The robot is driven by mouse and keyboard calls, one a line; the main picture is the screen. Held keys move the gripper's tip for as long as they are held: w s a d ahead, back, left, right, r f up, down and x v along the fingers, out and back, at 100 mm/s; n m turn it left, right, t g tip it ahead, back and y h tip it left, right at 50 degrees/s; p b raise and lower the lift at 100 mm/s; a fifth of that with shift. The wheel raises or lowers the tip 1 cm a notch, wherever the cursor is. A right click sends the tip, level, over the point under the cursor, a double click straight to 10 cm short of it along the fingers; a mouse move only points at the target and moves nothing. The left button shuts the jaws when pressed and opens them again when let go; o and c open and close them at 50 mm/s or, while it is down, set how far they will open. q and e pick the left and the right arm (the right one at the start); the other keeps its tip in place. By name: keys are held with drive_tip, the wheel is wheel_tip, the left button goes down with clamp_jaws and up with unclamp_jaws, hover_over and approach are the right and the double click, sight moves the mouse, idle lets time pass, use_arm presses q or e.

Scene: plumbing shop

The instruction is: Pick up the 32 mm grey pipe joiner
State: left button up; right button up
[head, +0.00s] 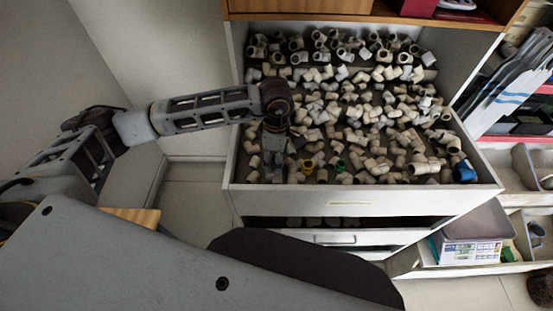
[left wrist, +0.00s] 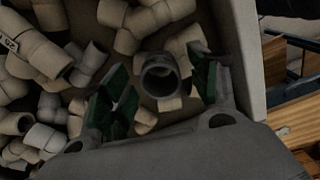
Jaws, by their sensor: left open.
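In the left wrist view a dark grey pipe joiner (left wrist: 160,78), a short tube with its round open end facing the camera, stands among paler fittings. My left gripper (left wrist: 158,70) is open, with one green-padded finger on each side of the joiner; I cannot tell whether the fingers touch it. In the head view my left gripper (head: 274,160) points down into the left front part of the open drawer (head: 340,198). The joiner cannot be made out there. My right gripper is not in view.
Many cream and grey pipe fittings (head: 375,115) fill the drawer around the gripper. The drawer wall (left wrist: 240,45) is close beside the right finger in the wrist view. A blue fitting (head: 463,171) lies at the front right corner. Bins and a box (head: 470,248) stand at the right.

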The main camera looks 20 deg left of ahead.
use_arm(q)
drive_tip(key=shift+f, duration=0.75)
drive_tip(key=c, duration=0.9)
